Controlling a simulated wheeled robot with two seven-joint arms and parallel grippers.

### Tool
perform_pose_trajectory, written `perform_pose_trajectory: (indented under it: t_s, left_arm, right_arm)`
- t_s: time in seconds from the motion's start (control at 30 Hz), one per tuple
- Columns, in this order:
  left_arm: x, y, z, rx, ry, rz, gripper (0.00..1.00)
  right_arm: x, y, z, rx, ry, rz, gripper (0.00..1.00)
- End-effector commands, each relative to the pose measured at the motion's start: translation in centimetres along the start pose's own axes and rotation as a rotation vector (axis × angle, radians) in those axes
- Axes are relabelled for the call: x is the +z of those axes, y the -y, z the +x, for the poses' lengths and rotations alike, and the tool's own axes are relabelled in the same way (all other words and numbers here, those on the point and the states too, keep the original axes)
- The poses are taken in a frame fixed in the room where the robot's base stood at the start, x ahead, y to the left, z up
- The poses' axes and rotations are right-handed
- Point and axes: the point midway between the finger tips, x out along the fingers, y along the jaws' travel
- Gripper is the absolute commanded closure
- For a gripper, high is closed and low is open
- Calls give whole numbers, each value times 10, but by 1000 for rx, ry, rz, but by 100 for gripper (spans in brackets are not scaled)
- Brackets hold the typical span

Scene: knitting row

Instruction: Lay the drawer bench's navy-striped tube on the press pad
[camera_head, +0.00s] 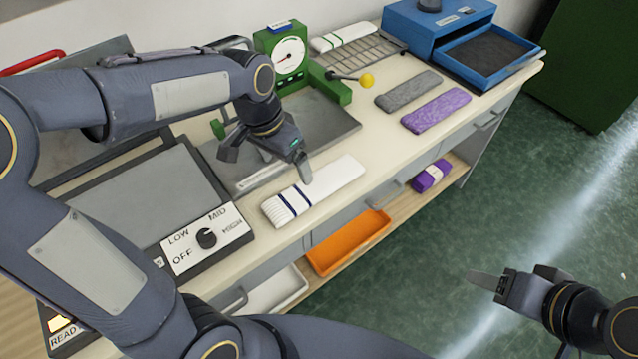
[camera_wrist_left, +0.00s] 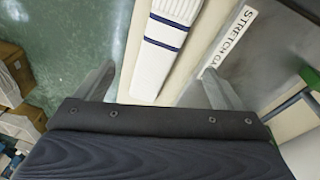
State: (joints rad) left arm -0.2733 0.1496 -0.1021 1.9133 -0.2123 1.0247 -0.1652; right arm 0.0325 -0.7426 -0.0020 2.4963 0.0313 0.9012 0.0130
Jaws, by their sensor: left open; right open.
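The navy-striped tube (camera_head: 325,188), a flat white knit piece with dark blue stripes at one end, lies on the bench top (camera_head: 385,140) in front of the stretch gauge. In the left wrist view the tube (camera_wrist_left: 165,45) lies between the open fingers, beyond their tips. My left gripper (camera_head: 268,163) is open and empty, above the gauge plate beside the tube's striped end. The press pad (camera_head: 145,200) is a bare grey plate at left, behind a dial panel, with its lid raised; my left arm hides part of it. My right gripper (camera_head: 480,284) is open and empty over the floor.
The green dial gauge (camera_head: 288,55) with a yellow-knobbed lever (camera_head: 366,80) stands behind. Grey (camera_head: 408,92) and purple (camera_head: 436,110) pieces lie to the right, near a blue drawer box (camera_head: 440,30). An orange tray (camera_head: 348,243) sits below the bench top.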

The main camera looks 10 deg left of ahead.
Motion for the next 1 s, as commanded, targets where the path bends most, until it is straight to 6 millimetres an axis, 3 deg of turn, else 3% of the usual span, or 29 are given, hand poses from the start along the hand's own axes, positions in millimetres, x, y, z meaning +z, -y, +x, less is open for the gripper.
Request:
perform_pose_trajectory:
  t_s: [0.03, 0.1, 0.3, 1.0]
  left_arm:
    - [-18, -3, 12, -18, 47, 58, 11]
    - [-36, -5, 26, -43, 91, 122, 11]
    - [-63, -11, 52, -87, 162, 224, 11]
    - [-45, -4, 129, -92, 170, 235, 11]
  right_arm:
    - [-1, 1, -3, 0, 0, 0, 46]
    - [-2, 2, -4, 0, 0, 0, 46]
    - [-3, 3, -6, 0, 0, 0, 46]
    - [-6, 5, -11, 0, 0, 0, 46]
